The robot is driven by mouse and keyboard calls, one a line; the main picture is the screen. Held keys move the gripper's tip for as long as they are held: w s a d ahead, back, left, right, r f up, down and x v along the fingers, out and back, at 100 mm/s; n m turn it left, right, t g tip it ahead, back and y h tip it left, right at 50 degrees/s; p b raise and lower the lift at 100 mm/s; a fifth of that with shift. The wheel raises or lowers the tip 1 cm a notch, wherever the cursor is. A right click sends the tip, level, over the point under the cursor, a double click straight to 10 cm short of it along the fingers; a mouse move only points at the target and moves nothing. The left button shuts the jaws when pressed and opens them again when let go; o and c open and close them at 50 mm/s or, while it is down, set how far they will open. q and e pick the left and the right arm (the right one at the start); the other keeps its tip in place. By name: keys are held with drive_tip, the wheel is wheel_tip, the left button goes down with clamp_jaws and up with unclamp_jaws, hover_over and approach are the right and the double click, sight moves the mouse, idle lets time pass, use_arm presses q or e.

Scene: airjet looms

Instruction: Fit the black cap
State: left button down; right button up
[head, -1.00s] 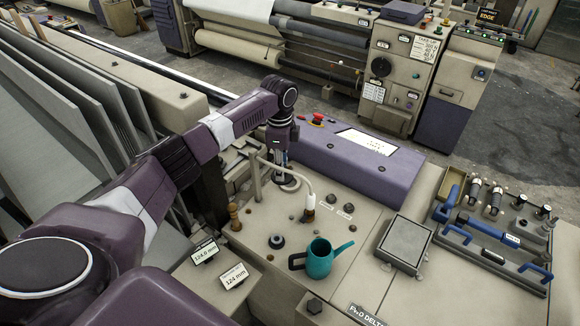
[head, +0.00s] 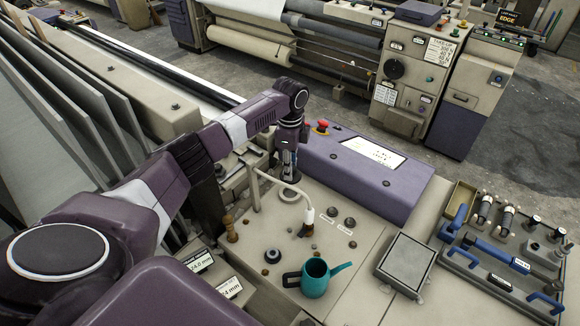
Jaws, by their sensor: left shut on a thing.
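My left gripper (head: 289,172) points down at the back of the beige machine top, beside the purple housing. It is shut on a small dark piece, which looks like the black cap; the fingers hide most of it, and I cannot tell whether it touches the surface below. My right gripper is out of view.
A teal watering can (head: 315,278), a dark round knob (head: 272,255) and a wooden peg (head: 230,228) stand on the machine top. A purple housing (head: 365,180) borders it behind. A grey box (head: 405,263) and a tool tray (head: 463,198) lie to the right.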

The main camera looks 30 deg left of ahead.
use_arm(q)
drive_tip(key=shift+f, duration=0.6)
drive_tip(key=shift+s+f+b, duration=0.1)
drive_tip(key=shift+f+b, duration=0.25)
drive_tip(key=shift+b, duration=0.1)
drive_tip(key=shift+f+b, duration=0.5)
drive_tip(key=shift+f, duration=0.35)
drive_tip(key=shift+f+b, duration=0.55)
drive_tip(key=shift+f, duration=0.45)
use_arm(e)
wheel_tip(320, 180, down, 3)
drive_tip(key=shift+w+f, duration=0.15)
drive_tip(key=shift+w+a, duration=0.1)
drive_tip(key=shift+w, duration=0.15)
use_arm(q)
drive_tip(key=shift+f+b, duration=0.5)
drive_tip(key=shift+f, duration=0.45)
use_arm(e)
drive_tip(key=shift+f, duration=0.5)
use_arm(q)
drive_tip(key=c, duration=1.6)
unclamp_jaws()
